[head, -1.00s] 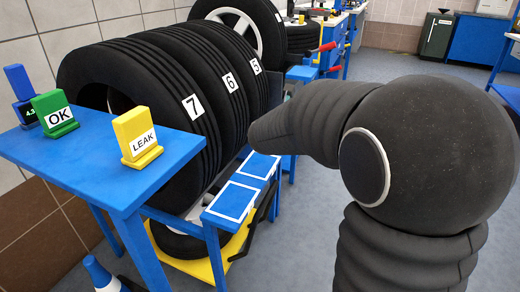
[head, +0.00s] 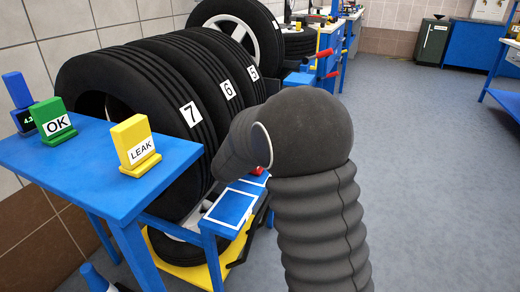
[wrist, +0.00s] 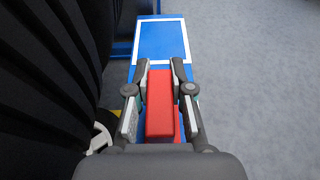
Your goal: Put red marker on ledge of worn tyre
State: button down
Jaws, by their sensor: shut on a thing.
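The red marker (wrist: 160,105) is a red block between the two fingers of my gripper (wrist: 160,66), which is shut on it. In the wrist view it is above a blue surface, and I cannot tell whether it touches. A little red shows beside my arm in the head view (head: 258,171); my arm hides the gripper there. Another outlined ledge lies beyond the fingertips (wrist: 161,41).
A blue table (head: 80,166) at left holds a green OK block (head: 52,118), a yellow LEAK block (head: 134,142) and a blue block with a display (head: 20,100). Tyre treads (wrist: 45,90) rise close on the gripper's left. Open grey floor (head: 420,190) lies to the right.

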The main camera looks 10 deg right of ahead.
jog(key=shift+f, duration=0.3)
jog(key=c, duration=1)
grip_release()
jog(key=shift+r, duration=0.1)
jog(key=shift+c, duration=0.2)
